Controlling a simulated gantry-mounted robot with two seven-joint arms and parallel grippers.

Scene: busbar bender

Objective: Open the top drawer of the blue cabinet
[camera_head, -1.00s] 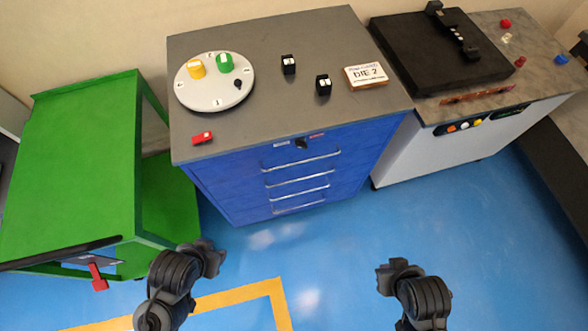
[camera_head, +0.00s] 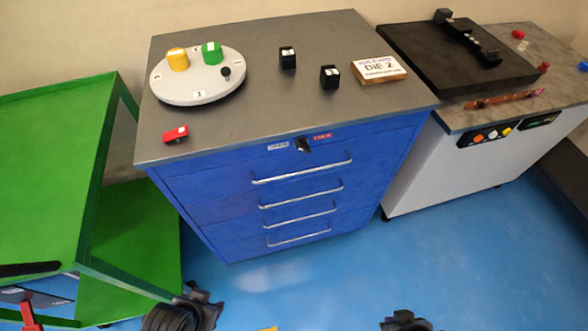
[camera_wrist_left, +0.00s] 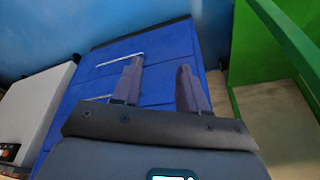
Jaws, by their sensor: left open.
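The blue cabinet (camera_head: 215,212) stands at the middle of the head view, with several drawers, all shut. The top drawer's silver bar handle (camera_head: 302,170) lies just below a small black lock or knob (camera_head: 303,145) and two small labels. My left gripper (camera_head: 195,300) is low in the head view, in front of the cabinet and apart from it. In the left wrist view its two fingers (camera_wrist_left: 158,82) are spread and empty before the blue drawer fronts (camera_wrist_left: 165,62). My right gripper (camera_head: 405,320) is at the bottom edge, mostly cut off, its jaws unclear.
A green cart (camera_head: 45,165) stands left of the cabinet. A white bench (camera_head: 430,175) with a black machine plate (camera_head: 455,55) stands to the right. A round dial plate (camera_head: 198,90), black blocks and a DIE 2 sign (camera_head: 379,69) sit on the cabinet top. Blue floor in front is clear.

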